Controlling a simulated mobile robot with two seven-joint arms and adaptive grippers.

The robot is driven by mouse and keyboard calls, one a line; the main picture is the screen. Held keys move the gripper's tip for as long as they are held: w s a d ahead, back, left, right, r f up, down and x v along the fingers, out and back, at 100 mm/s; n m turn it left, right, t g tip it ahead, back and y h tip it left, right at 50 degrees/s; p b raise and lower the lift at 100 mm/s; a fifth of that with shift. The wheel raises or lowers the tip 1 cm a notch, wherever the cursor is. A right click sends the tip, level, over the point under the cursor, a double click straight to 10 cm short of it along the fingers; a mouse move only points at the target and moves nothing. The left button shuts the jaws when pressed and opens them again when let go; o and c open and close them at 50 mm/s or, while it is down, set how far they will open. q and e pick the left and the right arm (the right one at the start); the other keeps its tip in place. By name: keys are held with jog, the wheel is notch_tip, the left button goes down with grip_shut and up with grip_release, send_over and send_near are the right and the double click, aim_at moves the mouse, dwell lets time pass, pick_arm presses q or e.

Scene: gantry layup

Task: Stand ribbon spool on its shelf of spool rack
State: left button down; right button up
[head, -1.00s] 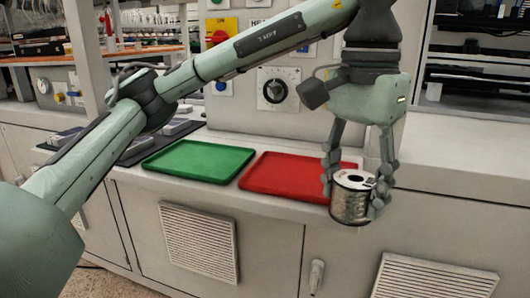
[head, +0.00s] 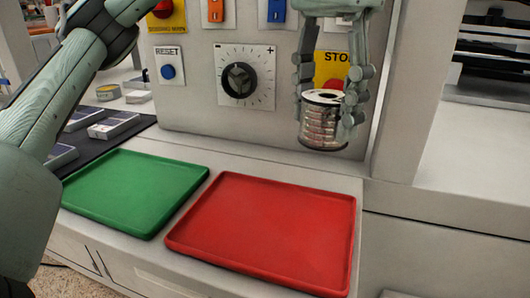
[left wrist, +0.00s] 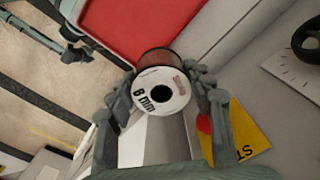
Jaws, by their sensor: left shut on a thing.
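The ribbon spool (head: 321,126) has a white top flange and a wound, shiny body. My left gripper (head: 330,100) is shut on it and holds it upright in the air, in front of the control panel by the STOP button. In the left wrist view the spool (left wrist: 160,92) shows its white face marked "8 mm", between the two fingers of the left gripper (left wrist: 163,98). I cannot identify the spool rack in these frames. My right gripper is not in view.
A red tray (head: 265,228) and a green tray (head: 135,190) lie on the counter below. The panel has a dial (head: 240,82), a blue reset button (head: 168,72) and a red stop button (head: 333,85). White boxes (head: 114,124) lie at the left. The counter at right is clear.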

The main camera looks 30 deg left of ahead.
pick_arm(q)
jog(key=w+a+f, duration=0.1)
jog(key=a, duration=0.1)
jog(key=w+a+f, duration=0.1)
jog(key=a+f, duration=0.1)
jog(key=w+a+f, duration=0.2)
jog(key=a, duration=0.1)
jog(key=shift+f+b, duration=0.3)
jog(key=shift+b, duration=0.1)
notch_tip(320, 180, down, 3)
jog(key=shift+a+f, duration=0.1)
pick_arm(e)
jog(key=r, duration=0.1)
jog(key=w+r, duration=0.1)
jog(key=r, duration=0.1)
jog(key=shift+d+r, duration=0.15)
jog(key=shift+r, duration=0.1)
pick_arm(q)
jog(key=shift+f, duration=0.1)
jog(key=c, duration=0.6)
grip_release()
jog(key=shift+c, duration=0.2)
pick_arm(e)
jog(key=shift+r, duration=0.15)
